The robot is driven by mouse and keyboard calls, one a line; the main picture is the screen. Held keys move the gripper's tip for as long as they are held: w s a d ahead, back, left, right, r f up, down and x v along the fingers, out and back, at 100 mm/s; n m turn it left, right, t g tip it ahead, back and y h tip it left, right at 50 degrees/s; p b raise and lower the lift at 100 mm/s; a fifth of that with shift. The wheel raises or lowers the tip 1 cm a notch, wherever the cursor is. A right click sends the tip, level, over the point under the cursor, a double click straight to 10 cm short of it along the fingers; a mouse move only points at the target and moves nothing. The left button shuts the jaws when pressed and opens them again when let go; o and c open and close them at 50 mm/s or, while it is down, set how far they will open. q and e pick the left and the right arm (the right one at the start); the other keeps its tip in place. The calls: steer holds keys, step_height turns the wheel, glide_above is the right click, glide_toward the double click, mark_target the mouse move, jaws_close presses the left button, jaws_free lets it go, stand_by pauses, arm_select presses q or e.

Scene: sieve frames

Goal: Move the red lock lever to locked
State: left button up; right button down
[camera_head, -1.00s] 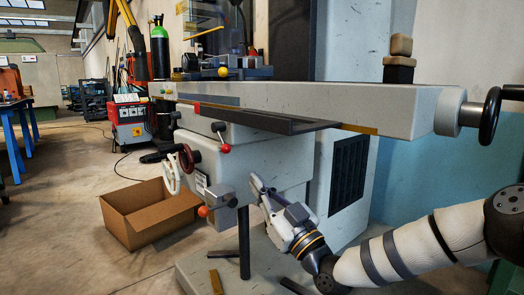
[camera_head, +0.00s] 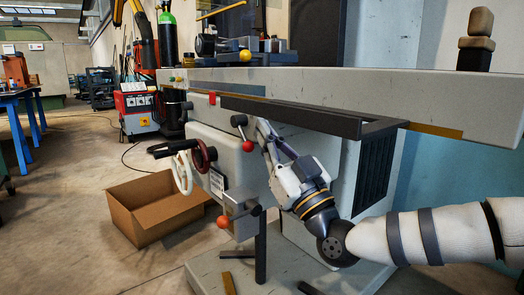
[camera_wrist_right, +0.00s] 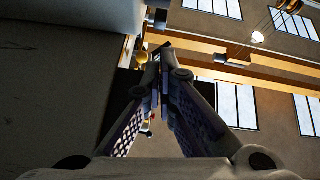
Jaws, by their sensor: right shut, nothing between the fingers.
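In the head view, a lever with a red ball knob (camera_head: 248,146) hangs from a dark pivot on the front of the grey machine, just under the table edge. A second lever with an orange-red knob (camera_head: 223,222) sits lower on the machine. My right gripper (camera_head: 261,125) points up beside the upper lever, on its right, with its tips close to the knob. Contact cannot be told. In the right wrist view my gripper (camera_wrist_right: 160,60) is shut and empty, its fingers meeting at the tips. My left gripper is not in view.
The machine's long table (camera_head: 350,90) and a dark rail (camera_head: 290,113) overhang the gripper. Handwheels (camera_head: 202,155) stand left of the levers. An open cardboard box (camera_head: 155,208) lies on the floor at left.

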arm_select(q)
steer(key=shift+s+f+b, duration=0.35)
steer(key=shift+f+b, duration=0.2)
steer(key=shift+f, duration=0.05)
arm_select(e)
steer(key=w+f, duration=0.1)
steer(key=w+a+f, duration=0.1)
steer(key=shift+w+f, duration=0.2)
steer(key=shift+f, duration=0.2)
